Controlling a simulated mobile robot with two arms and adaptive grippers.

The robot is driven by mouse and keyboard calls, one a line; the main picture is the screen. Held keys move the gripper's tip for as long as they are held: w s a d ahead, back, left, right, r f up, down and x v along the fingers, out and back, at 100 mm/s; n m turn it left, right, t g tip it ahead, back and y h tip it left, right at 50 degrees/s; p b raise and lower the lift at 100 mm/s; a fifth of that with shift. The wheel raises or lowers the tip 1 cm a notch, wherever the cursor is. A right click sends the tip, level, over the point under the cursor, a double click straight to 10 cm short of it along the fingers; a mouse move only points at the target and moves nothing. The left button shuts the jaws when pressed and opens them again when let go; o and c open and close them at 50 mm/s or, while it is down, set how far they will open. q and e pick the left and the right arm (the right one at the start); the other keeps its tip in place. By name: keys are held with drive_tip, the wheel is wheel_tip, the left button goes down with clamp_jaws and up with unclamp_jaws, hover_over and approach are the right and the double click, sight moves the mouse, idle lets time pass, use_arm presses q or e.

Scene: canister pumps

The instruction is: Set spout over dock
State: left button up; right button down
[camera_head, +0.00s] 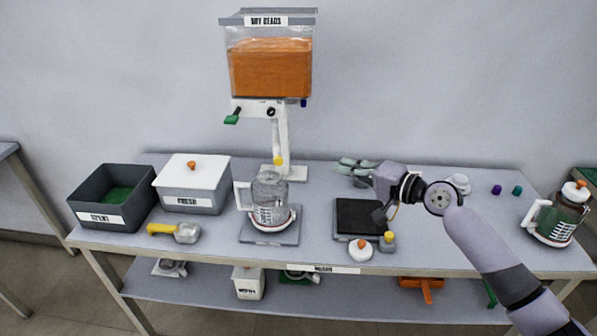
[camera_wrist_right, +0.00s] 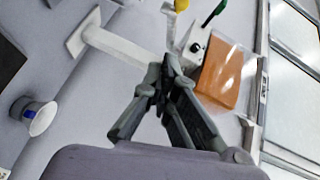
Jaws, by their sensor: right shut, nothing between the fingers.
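The dispenser (camera_head: 268,70), labelled "DRY BEADS", holds orange beads on a white stand. Its spout has a yellow tip (camera_head: 278,160), seen in front of the stand column, behind and above a glass jug (camera_head: 268,200). The jug stands on a grey plate (camera_head: 285,238), perhaps the dock. In the right wrist view the yellow tip (camera_wrist_right: 181,5) is cut by the top edge, beyond my fingers. My right gripper (camera_head: 380,214) is shut and empty, above the black-topped pad and right of the spout. It also shows in the right wrist view (camera_wrist_right: 168,68). My left gripper is not seen.
A grey bin (camera_head: 90,190), a lidded white-topped box (camera_head: 193,170) and a yellow-handled scoop (camera_head: 175,230) are at left. The black-topped pad (camera_head: 357,213) lies under my gripper. Small knobbed pieces (camera_head: 360,250) sit at the front edge. A second jug (camera_head: 560,215) stands far right.

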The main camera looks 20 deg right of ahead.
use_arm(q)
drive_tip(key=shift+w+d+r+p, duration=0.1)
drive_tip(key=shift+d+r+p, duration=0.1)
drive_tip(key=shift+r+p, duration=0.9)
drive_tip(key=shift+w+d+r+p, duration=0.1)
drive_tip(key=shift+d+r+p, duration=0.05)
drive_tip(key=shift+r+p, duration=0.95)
use_arm(e)
drive_tip(key=w+a, duration=0.8)
drive_tip(key=shift+w+a+f+y, duration=0.35)
drive_tip(key=shift+f+y, duration=0.05)
drive_tip(key=shift+f, duration=0.05)
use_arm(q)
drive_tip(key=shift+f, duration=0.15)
